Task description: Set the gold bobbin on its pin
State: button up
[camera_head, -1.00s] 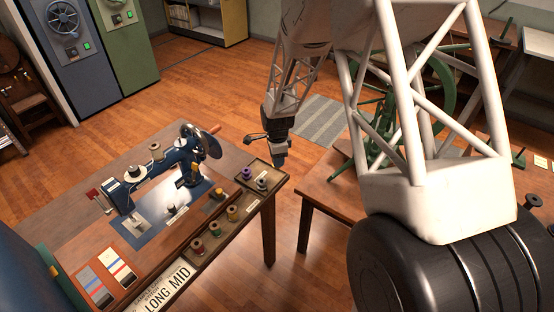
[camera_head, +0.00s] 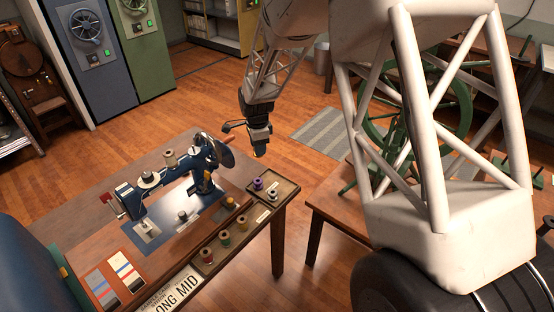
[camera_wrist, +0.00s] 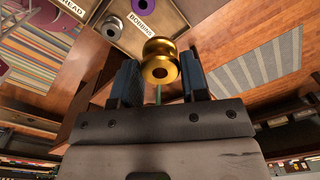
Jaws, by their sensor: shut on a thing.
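My gripper (camera_wrist: 160,80) is shut on the gold bobbin (camera_wrist: 161,62), which sits between its two dark fingertips in the wrist view. In the head view my gripper (camera_head: 260,146) hangs in the air above and beyond the bobbin tray (camera_head: 291,187). A small gold patch of the bobbin (camera_head: 260,152) shows at its tip. A purple bobbin (camera_head: 258,183) and a silver bobbin (camera_head: 272,195) stand in that tray. The silver one (camera_wrist: 112,27) also shows near the BOBBINS label in the wrist view. I cannot tell which pin belongs to the gold bobbin.
A blue sewing machine (camera_head: 185,178) stands on the wooden table (camera_head: 62,228). A green wheel frame (camera_head: 440,100) stands on the table at right. Open floor lies between the tables.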

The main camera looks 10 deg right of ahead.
jog(key=s+a+r+n, duration=0.1)
jog(key=a+r, duration=0.4)
jog(key=a, duration=0.2)
jog(key=s+a+r+n, duration=0.1)
jog(key=s+a+r, duration=0.1)
jog(key=a+r, duration=0.2)
jog(key=s+a+r+n, duration=0.1)
jog(key=a+r+n, duration=0.1)
jog(key=a+r, duration=0.3)
jog(key=shift+s+a+r, duration=0.1)
jog(key=shift+a+r, duration=0.1)
jog(key=shift+a, duration=0.95)
jog(key=shift+s+a+r, duration=0.1)
jog(key=shift+a+r, duration=0.05)
jog(key=shift+a, duration=1)
jog(key=shift+f, duration=0.15)
jog(key=shift+f, duration=1.7)
jog(key=shift+f, duration=1.7)
jog(key=o, duration=0.8)
jog(key=shift+r, duration=0.1)
jog(key=shift+r, duration=3.8)
